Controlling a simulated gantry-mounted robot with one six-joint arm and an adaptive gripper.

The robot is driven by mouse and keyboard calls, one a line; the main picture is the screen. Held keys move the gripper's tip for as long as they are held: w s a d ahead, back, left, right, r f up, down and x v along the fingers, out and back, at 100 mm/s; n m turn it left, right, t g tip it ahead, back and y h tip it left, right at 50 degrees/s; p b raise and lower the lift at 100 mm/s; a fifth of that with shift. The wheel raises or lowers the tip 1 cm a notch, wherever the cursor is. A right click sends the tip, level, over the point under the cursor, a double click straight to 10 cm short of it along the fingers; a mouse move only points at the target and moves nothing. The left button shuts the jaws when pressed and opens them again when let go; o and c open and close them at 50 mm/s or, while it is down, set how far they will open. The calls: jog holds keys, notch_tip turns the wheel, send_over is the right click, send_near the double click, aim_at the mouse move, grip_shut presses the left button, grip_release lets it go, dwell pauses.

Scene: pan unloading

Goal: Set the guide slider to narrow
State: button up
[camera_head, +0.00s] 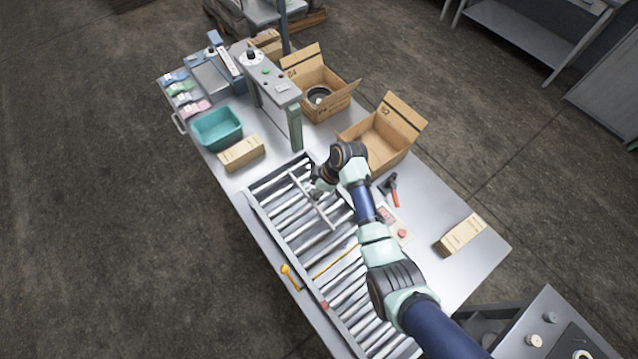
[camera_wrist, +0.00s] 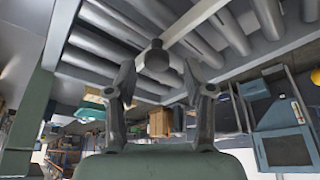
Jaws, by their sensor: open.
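The guide slider is a pale bar (camera_head: 314,203) lying across the rollers of the conveyor (camera_head: 255,205). In the wrist view the bar (camera_wrist: 193,22) crosses the rollers, and a dark round knob (camera_wrist: 157,56) hangs at its end. My gripper (camera_head: 317,190) is beside the bar, over the rollers' right side. In the wrist view my gripper (camera_wrist: 158,78) is open, with one finger on each side of the knob. Contact between fingers and knob cannot be told. The head view hides much of the gripper behind my arm. I cannot read any narrow marking.
A yellow-handled rod (camera_head: 290,276) lies further along the conveyor. Two open cartons (camera_head: 318,90) (camera_head: 378,140) stand behind. A teal bin (camera_head: 216,129) and a closed box (camera_head: 241,153) are left. A red-handled tool (camera_head: 394,192) and another box (camera_head: 460,235) lie right.

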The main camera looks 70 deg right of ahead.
jog(key=v, duration=1)
jog(key=shift+r, duration=0.4)
jog(key=shift+a, duration=0.1)
